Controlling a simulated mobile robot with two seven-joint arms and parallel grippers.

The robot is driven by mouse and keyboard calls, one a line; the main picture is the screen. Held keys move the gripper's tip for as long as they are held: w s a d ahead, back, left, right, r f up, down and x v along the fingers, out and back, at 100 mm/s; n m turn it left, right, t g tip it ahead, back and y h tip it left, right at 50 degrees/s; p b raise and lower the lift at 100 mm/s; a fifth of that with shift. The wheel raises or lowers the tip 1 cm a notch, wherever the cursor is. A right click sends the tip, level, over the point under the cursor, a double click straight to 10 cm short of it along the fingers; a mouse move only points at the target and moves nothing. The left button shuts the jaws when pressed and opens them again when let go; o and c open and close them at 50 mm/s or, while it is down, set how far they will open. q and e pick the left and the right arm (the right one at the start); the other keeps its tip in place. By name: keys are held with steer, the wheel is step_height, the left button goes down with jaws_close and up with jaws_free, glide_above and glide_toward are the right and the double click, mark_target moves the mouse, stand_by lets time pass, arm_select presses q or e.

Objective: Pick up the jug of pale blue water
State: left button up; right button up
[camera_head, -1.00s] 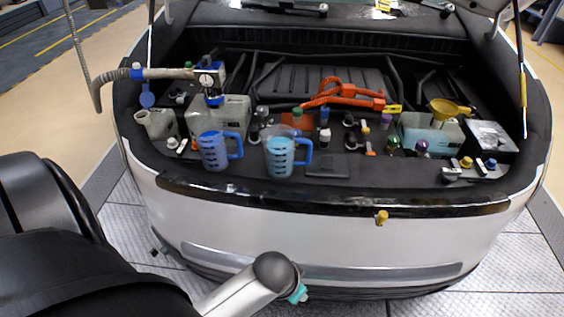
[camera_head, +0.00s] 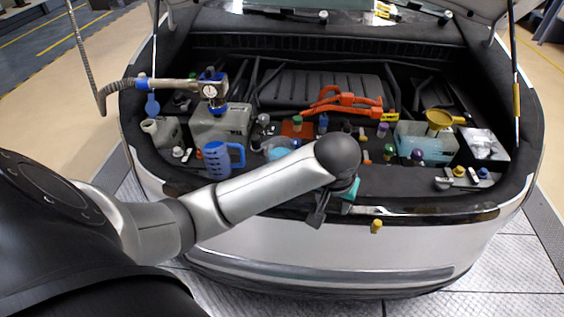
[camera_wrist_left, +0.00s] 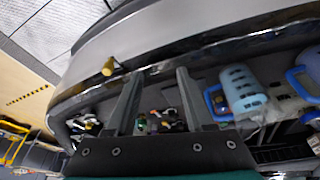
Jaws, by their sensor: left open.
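The jug of pale blue water (camera_head: 277,147), with a blue handle, stands on the front ledge of the open car bay. In the head view my left forearm hides most of it. In the left wrist view it shows (camera_wrist_left: 241,88) to the right of the fingers, apart from them. A second jug, with darker blue contents (camera_head: 217,162), stands to its left in the head view and at the right edge of the wrist view (camera_wrist_left: 312,68). My left gripper (camera_head: 318,213) is open and empty over the bay's front edge; its fingers show in the wrist view (camera_wrist_left: 158,92).
A grey tank (camera_head: 220,122) and a hose with a gauge stand behind the jugs. A tank with a yellow funnel (camera_head: 438,118) stands at the right. A yellow knob (camera_head: 376,226) sticks out from the bumper.

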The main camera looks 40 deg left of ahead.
arm_select(q)
steer(key=w+a+r+n+y, duration=0.3)
steer(key=w+a+r+n, duration=0.3)
steer(key=w+a+r, duration=0.3)
steer(key=shift+s+f+b+x, duration=0.1)
steer(key=shift+s+b+x, duration=0.3)
steer(key=shift+x, duration=2.2)
steer(key=shift+s+f+b+x, duration=0.2)
steer(key=shift+b+x, duration=0.35)
steer(key=shift+x, duration=2)
steer(key=shift+s+f+b+x, duration=0.1)
steer(key=shift+s+b+x, duration=0.3)
steer(key=shift+x, duration=2.2)
steer(key=shift+w+d, duration=0.1)
steer(key=shift+d, duration=0.05)
steer(key=shift+c, duration=0.3)
jaws_close()
steer(key=shift+r, duration=0.1)
